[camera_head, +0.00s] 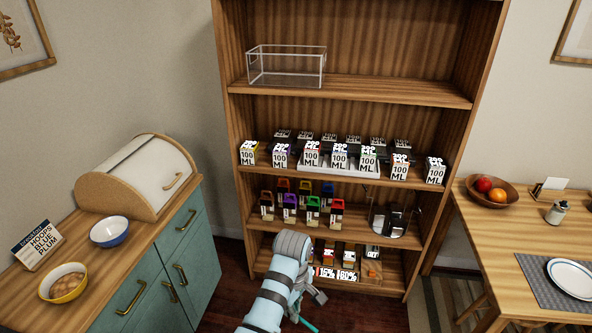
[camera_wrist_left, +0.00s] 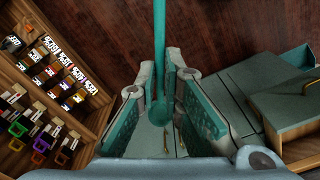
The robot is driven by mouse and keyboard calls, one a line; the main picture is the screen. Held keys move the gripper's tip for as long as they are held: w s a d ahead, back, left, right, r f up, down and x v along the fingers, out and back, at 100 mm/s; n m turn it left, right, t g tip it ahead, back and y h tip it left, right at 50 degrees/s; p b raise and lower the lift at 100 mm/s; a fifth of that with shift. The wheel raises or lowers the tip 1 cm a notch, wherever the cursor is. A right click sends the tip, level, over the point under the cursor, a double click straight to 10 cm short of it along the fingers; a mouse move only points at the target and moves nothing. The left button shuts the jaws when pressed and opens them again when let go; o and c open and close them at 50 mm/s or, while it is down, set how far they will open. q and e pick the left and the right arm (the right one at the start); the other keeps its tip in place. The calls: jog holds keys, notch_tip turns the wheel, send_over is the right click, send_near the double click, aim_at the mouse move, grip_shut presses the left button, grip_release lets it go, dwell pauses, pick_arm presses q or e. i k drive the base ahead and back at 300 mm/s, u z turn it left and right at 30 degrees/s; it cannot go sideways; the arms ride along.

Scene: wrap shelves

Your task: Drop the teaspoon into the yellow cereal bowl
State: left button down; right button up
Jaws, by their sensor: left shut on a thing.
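The yellow bowl (camera_head: 63,290) stands on the sideboard at the lower left, with something brown in it. My left gripper (camera_head: 309,303) is in front of the lower bookcase shelves, well to the right of the bowl. It also shows in the left wrist view (camera_wrist_left: 161,82), shut on a long teal piece, which I take to be the teaspoon (camera_wrist_left: 160,30). The teaspoon's thin part sticks out beyond the fingertips and a rounded part lies between the fingers. A short teal end (camera_head: 308,324) shows below the gripper in the head view. My right gripper is out of view.
On the sideboard (camera_head: 135,257) are a blue bowl (camera_head: 110,233), a card sign (camera_head: 37,244) and a bread bin (camera_head: 150,182). The bookcase holds several boxes and bottles. A table with a fruit bowl (camera_head: 491,198) and plate (camera_head: 572,281) stands at right.

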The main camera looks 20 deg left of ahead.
aim_at(60, 287)
jog(key=u, duration=0.65)
jog(key=i, duration=1.75)
jog(key=u, duration=2.1)
jog(key=i, duration=0.75)
jog(key=u, duration=0.55)
